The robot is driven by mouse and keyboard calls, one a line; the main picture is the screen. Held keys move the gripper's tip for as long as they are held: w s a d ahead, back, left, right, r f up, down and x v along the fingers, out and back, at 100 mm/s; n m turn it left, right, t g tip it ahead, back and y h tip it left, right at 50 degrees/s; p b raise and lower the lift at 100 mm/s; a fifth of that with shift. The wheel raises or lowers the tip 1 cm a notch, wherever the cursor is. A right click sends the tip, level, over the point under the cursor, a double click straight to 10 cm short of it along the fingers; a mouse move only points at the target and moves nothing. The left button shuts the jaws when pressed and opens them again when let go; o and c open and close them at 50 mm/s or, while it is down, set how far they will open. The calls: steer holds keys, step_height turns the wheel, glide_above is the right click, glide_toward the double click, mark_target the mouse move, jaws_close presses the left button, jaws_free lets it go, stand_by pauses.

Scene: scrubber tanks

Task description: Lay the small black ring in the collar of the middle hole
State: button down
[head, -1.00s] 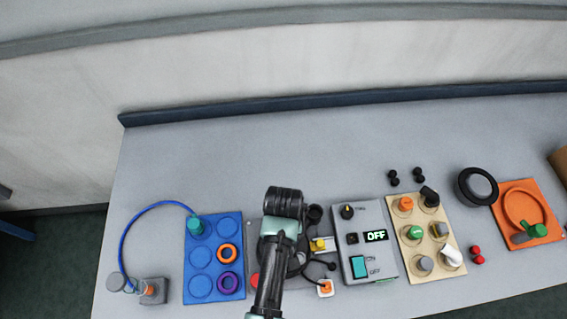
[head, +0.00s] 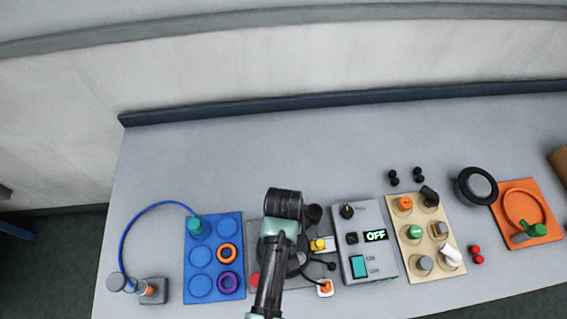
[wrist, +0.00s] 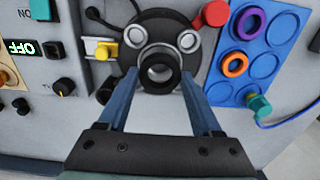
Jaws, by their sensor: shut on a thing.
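In the wrist view the two blue fingers of my gripper (wrist: 160,78) are shut on the small black ring (wrist: 160,57). The ring is held between the fingertips with its opening towards the camera. Right behind it is a dark round plate (wrist: 160,22) with metal-rimmed holes at left (wrist: 135,35) and right (wrist: 188,40). The ring covers the middle hole and its collar, so I cannot tell whether it touches the collar. In the head view my arm hides the ring and most of the dark plate.
In the head view a blue tray (head: 214,229) with an orange and a purple ring lies left. A grey box (head: 364,242) reading OFF stands right. A beige board (head: 427,237) with knobs is further right. The table's back is clear.

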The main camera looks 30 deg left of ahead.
steer(key=shift+f+b, duration=0.4)
steer(key=shift+f, duration=0.85)
stand_by(1.2)
jaws_free()
stand_by(0.3)
stand_by(0.5)
step_height(320, 180, up, 7)
steer(key=p, duration=0.7)
stand_by(0.9)
